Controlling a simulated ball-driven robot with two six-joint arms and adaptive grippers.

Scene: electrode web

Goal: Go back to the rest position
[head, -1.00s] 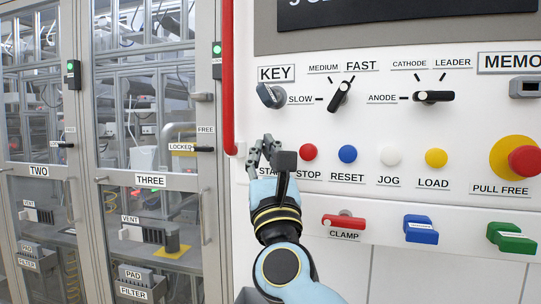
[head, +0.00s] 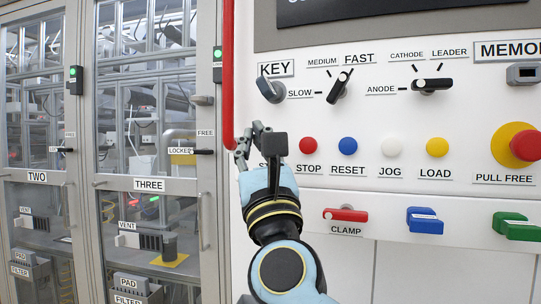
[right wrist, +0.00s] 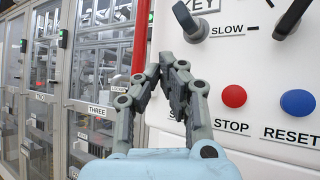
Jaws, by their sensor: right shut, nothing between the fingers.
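My right gripper (head: 256,133) is in front of the white control panel (head: 375,210), left of the red STOP button (head: 307,146) and below the KEY switch (head: 270,90). It covers most of the START label and the button spot above it. In the right wrist view, the fingertips of my right gripper (right wrist: 167,62) come together with nothing between them. The STOP button (right wrist: 233,96) shows to the right of the fingers there, apart from them. My left gripper is in neither view.
A red vertical bar (head: 228,75) runs along the panel's left edge, close to the gripper. Glass doors (head: 150,110) with handles stand to the left. A red CLAMP lever (head: 345,215) and blue (head: 425,220) and green (head: 516,227) handles stick out below the buttons.

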